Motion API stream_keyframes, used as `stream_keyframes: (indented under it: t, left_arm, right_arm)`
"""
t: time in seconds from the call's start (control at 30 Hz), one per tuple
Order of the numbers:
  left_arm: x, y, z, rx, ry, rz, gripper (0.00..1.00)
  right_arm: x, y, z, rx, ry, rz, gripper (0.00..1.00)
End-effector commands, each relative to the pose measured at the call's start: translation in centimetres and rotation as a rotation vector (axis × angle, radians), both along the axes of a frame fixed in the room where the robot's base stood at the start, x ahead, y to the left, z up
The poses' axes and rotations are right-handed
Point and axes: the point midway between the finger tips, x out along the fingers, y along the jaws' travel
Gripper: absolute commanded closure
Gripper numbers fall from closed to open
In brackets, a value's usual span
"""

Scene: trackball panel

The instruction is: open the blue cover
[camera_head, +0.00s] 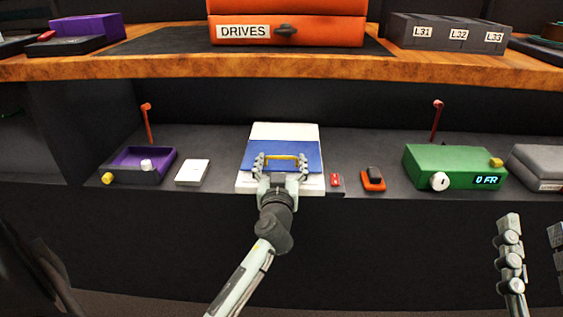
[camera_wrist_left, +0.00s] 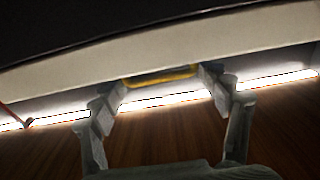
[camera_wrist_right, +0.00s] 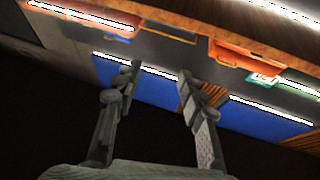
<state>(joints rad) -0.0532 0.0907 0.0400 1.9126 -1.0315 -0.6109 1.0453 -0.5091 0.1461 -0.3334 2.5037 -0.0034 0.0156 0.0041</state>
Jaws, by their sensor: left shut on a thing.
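The blue cover (camera_head: 285,147) lies on a white box (camera_head: 285,131) at the middle of the dark lower shelf. It has a yellow bar handle (camera_head: 282,157) near its front. My left gripper (camera_head: 281,165) is at the cover's front, its fingers closed around the two ends of the handle. In the left wrist view the handle (camera_wrist_left: 160,77) shows between the fingertips (camera_wrist_left: 160,85). My right gripper (camera_head: 531,230) is open and empty at the lower right, in front of the shelf. Its fingers (camera_wrist_right: 158,72) are wide apart in the right wrist view. The box's inside is hidden.
A purple tray (camera_head: 140,166) and a white switch (camera_head: 192,173) are left of the box. A small red switch (camera_head: 335,180), an orange rocker (camera_head: 373,180) and a green panel (camera_head: 455,167) are to its right. A wooden shelf (camera_head: 170,67) overhangs behind.

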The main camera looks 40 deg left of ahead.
Motion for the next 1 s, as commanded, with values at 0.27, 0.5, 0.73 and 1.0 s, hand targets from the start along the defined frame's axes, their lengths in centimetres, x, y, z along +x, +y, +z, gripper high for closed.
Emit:
stream_keyframes:
  t: [0.27, 0.5, 0.73, 1.0]
  left_arm:
    - [3.4, 1.7, -0.1, -0.002, -0.002, -0.006, 0.76]
    - [3.6, 1.8, 0.0, -0.003, -0.002, -0.009, 0.76]
    - [3.6, 1.8, 0.0, -0.003, -0.002, -0.008, 0.13]
    - [3.4, 1.8, -0.1, -0.003, -0.002, -0.005, 0.13]
  right_arm:
    - [-0.5, -0.6, 1.4, 0.037, -0.120, -0.012, 0.60]
    - [-0.6, -0.7, 1.8, 0.042, -0.131, -0.012, 0.60]
    - [-0.6, -0.7, 1.7, 0.042, -0.130, -0.012, 0.60]
    - [-0.7, -0.7, 1.8, 0.043, -0.131, -0.011, 0.60]
